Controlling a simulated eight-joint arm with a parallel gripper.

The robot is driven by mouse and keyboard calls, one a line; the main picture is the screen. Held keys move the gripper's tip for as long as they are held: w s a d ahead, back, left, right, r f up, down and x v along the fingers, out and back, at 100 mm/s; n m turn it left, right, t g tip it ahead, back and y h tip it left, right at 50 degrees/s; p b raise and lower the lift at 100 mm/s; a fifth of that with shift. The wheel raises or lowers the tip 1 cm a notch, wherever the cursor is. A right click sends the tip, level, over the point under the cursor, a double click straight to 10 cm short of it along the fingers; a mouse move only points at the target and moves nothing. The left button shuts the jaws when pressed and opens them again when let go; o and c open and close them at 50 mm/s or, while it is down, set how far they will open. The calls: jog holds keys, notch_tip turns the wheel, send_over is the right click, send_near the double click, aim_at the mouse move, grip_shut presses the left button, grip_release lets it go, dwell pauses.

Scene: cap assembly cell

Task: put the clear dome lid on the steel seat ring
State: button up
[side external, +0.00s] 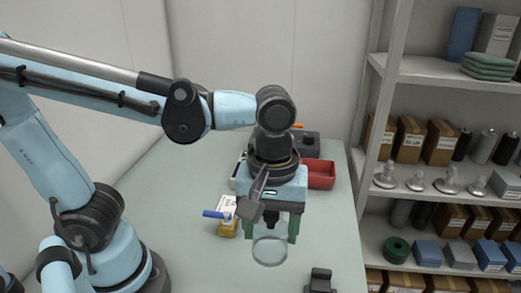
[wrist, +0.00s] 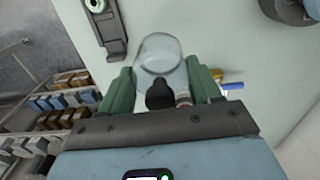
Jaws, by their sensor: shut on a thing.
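The clear dome lid (side external: 270,251) is between the two green fingers of my gripper (side external: 271,238), which is shut on it. The lid is held above the pale table, with its round rim facing down. In the wrist view the lid (wrist: 158,50) shows between the fingertips (wrist: 160,75), with a dark knob-like part close behind it. A pale ring (wrist: 95,4), which looks like the steel seat ring, sits on a dark fixture at the top left, apart from the lid and partly cut off. In the side view the ring cannot be made out.
The dark fixture (side external: 320,281) stands at the table's front edge in the side view. A brass valve with a blue handle (side external: 226,224) lies left of my gripper. A red bin (side external: 320,174) stands behind. Stocked shelves (side external: 440,190) rise to the right.

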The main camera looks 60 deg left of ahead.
jog(key=w+a+n, duration=0.2)
jog(key=w+a, duration=0.2)
jog(key=a, duration=0.1)
jog(key=w+a+n, duration=0.3)
jog(key=w+a, duration=0.1)
jog(key=a, duration=0.2)
jog(key=w+a+f+n, duration=0.1)
jog(key=w+a+n, duration=0.1)
jog(key=a, duration=0.4)
jog(key=shift+w+a+n, duration=0.15)
jog(key=shift+w+n, duration=0.25)
jog(key=shift+w, duration=0.5)
jog(key=shift+a+f, duration=0.2)
jog(key=shift+f, duration=0.6)
jog(key=shift+f, duration=0.2)
jog(key=shift+f, duration=0.75)
jog(key=shift+f, duration=0.15)
jog(key=shift+f, duration=0.3)
jog(key=shift+f, duration=0.2)
